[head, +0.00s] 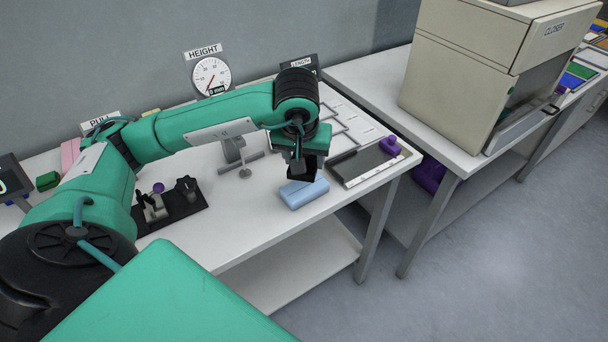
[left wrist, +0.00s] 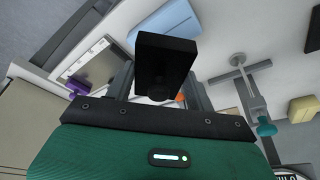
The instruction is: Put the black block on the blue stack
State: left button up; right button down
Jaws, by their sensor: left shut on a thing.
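The black block (left wrist: 165,62) is held between the fingers of my left gripper (left wrist: 162,88) in the left wrist view. In the head view my left gripper (head: 303,172) points down over the table, with the dark block at its tip. The light blue block or stack (head: 304,191) lies on the white table just below the gripper; it also shows in the left wrist view (left wrist: 166,20). From these views I cannot tell whether the black block touches it. My right gripper is not in view.
A grey tray (head: 347,169) with a purple knob (head: 390,146) lies right of the blue block. A metal stand (head: 244,172) and a black fixture (head: 180,212) are to the left. A dial marked HEIGHT (head: 211,77) stands behind. A beige cabinet (head: 465,75) is on the right table.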

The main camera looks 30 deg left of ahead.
aim_at(304, 187)
pick_arm(q)
jog(key=shift+f, duration=1.25)
notch_tip(304, 187, down, 3)
jog(key=shift+f, duration=0.15)
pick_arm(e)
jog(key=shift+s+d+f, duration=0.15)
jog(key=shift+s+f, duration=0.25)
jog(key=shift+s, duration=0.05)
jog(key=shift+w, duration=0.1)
pick_arm(q)
jog(key=o, duration=1.6)
jog(key=shift+o, duration=0.2)
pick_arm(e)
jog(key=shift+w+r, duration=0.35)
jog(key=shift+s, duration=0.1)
